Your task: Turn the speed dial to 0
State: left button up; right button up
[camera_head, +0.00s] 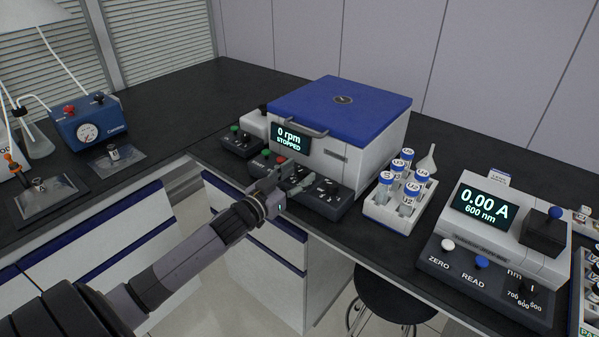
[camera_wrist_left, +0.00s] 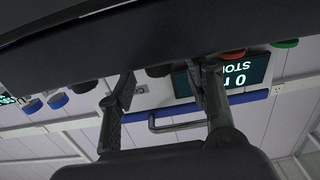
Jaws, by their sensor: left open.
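The centrifuge (camera_head: 340,120) has a blue lid, and its display (camera_head: 289,138) reads 0 rpm, STOPPED. Its dark control panel (camera_head: 335,205) carries a green button, a red button and dark dials (camera_head: 326,187) with white marks. I cannot read which dial is the speed dial or where it points. My left gripper (camera_head: 300,180) is open over the panel's front and hides part of it. In the left wrist view the picture is upside down, and the open fingers (camera_wrist_left: 163,92) reach towards the panel's edge. A dark knob (camera_wrist_left: 158,71) shows between them; contact is unclear.
A rack (camera_head: 392,212) of capped tubes stands right of the centrifuge, with a photometer (camera_head: 500,235) beyond it. A smaller button box (camera_head: 240,141) stands to the left. A blue gauge device (camera_head: 88,122) sits at far left. A stool (camera_head: 395,295) is below the bench.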

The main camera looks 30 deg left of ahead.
pick_arm(q)
jog(key=shift+w, duration=0.65)
jog(key=shift+c, duration=0.2)
grip_shut()
